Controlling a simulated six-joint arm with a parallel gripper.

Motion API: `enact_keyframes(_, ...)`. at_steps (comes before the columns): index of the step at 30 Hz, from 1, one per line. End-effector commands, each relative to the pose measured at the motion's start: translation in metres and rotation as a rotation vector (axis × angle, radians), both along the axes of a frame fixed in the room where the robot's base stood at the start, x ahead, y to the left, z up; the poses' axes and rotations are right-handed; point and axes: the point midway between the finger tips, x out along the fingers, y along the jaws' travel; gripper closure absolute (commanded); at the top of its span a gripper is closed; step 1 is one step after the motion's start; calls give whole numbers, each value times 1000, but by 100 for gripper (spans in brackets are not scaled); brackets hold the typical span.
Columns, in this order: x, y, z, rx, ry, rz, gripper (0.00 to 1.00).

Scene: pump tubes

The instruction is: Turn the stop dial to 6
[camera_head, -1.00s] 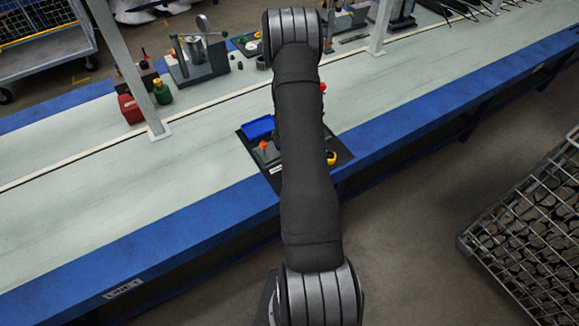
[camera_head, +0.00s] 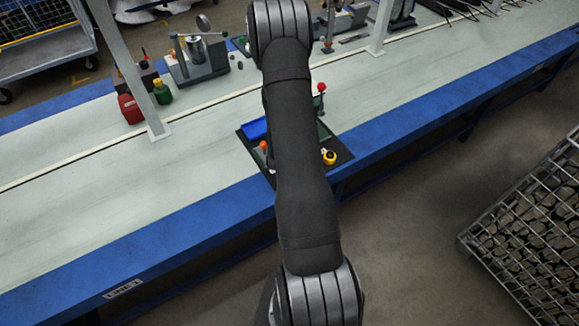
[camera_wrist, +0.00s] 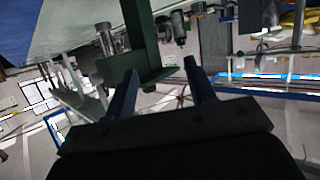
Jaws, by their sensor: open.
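A dark station plate (camera_head: 343,157) lies at the front of the bench, partly hidden behind my arm. A yellow round knob (camera_head: 329,157) with a dark centre sits on its right part; I cannot tell whether this is the stop dial, and no numbers are readable. A red-topped lever (camera_head: 321,88) stands behind it. A blue block (camera_head: 256,129) and an orange knob (camera_head: 263,145) show left of my arm. My gripper (camera_wrist: 161,66) is open in the wrist view. A dark green bracket (camera_wrist: 143,45) appears between and beyond its fingers; contact is unclear. My gripper is hidden in the head view.
A grey metal fixture (camera_head: 195,60) stands at the back of the bench. A red box (camera_head: 130,109) and a green bottle (camera_head: 162,92) stand by a white post (camera_head: 133,70). The pale bench top left of the plate is clear. A wire crate (camera_head: 530,230) stands at right.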

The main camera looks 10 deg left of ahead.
Motion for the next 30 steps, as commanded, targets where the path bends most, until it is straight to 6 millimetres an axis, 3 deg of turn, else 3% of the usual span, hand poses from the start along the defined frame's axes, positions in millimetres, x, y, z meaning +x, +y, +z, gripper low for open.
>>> enact_keyframes(15, -26, 6, -65, -161, 363, 193, 50)
enact_keyframes(30, -67, -17, -106, -365, 690, 357, 50)
